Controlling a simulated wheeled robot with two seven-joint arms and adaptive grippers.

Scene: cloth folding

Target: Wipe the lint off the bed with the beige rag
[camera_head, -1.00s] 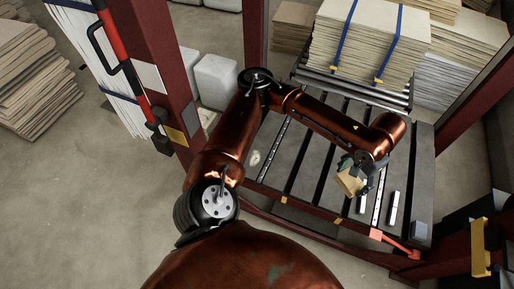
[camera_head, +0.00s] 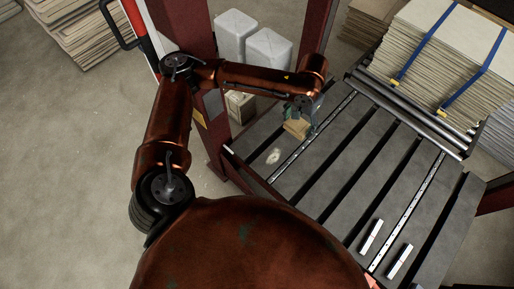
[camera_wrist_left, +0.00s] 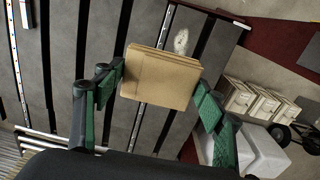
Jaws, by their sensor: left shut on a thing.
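The beige rag (camera_head: 297,129) is a folded tan pad held in my left gripper (camera_head: 301,114). In the left wrist view the rag (camera_wrist_left: 160,78) sits between the two green-padded fingers (camera_wrist_left: 156,90), which are shut on it. The lint (camera_head: 273,157) is a small pale patch on the grey slatted bed (camera_head: 330,172), near its left edge. The lint also shows in the left wrist view (camera_wrist_left: 181,41), just beyond the rag and apart from it. I cannot tell whether the rag touches the bed. My right gripper is not in view.
Two light metal bars (camera_head: 371,238) lie on the bed at the lower right. Rollers (camera_head: 415,112) and a strapped stack of boards (camera_head: 452,65) are at the back right. White canisters (camera_head: 268,52) and a dark red post (camera_head: 196,40) stand beyond the left side.

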